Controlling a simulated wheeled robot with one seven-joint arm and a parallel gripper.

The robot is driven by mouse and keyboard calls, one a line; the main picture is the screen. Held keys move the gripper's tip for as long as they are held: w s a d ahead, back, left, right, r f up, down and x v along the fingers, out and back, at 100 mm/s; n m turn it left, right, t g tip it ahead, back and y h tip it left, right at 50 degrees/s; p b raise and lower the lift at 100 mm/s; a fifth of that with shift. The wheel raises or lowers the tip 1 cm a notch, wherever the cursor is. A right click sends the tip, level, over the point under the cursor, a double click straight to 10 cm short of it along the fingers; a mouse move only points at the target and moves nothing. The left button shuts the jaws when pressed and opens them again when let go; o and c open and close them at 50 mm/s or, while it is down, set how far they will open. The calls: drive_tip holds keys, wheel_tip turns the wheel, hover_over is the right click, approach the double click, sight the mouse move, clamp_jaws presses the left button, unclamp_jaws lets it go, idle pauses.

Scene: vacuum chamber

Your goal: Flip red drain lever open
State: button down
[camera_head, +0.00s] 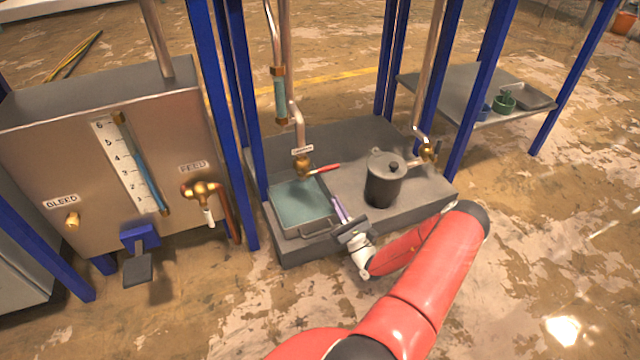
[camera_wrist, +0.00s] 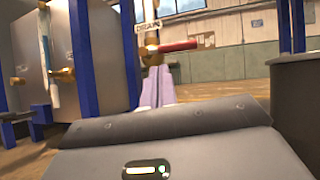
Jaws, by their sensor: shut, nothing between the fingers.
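The red drain lever (camera_head: 326,168) sticks out to the right from a brass valve (camera_head: 304,168) at the lower end of a copper pipe, under a small white label. In the wrist view the red lever (camera_wrist: 180,46) points right from the brass valve (camera_wrist: 150,55), beneath a label reading DRAIN. My gripper (camera_head: 338,206) is in front of and below the lever, apart from it, over the right edge of the tray. Its pale purple fingers (camera_wrist: 155,88) are together and empty, and point toward the valve.
A teal-filled tray (camera_head: 300,229) with a handle sits under the valve. A dark lidded pot (camera_head: 383,183) stands to the right on the grey platform (camera_head: 345,140). Blue posts (camera_head: 225,120) rise at the left. A tank with BLEED and FEED valves (camera_head: 110,165) stands further left.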

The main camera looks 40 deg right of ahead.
sight(328, 168)
drive_tip(key=f+m+h, duration=0.1)
drive_tip(key=h, duration=0.1)
drive_tip(key=s+d+f+m+h, duration=0.1)
drive_tip(key=f+m+h, duration=0.1)
drive_tip(key=h, duration=0.1)
drive_tip(key=shift+s+d+m+g+h, duration=0.2)
drive_tip(key=shift+d+m+g+h, duration=0.1)
drive_tip(key=shift+m, duration=0.1)
drive_tip(key=shift+r, duration=0.1)
drive_tip(key=x, duration=1)
drive_tip(key=shift+b, duration=0.45)
drive_tip(key=shift+r, duration=0.1)
drive_tip(key=shift+r+n+y, duration=0.15)
drive_tip(key=shift+n+y, duration=0.45)
drive_tip(key=shift+n, duration=0.1)
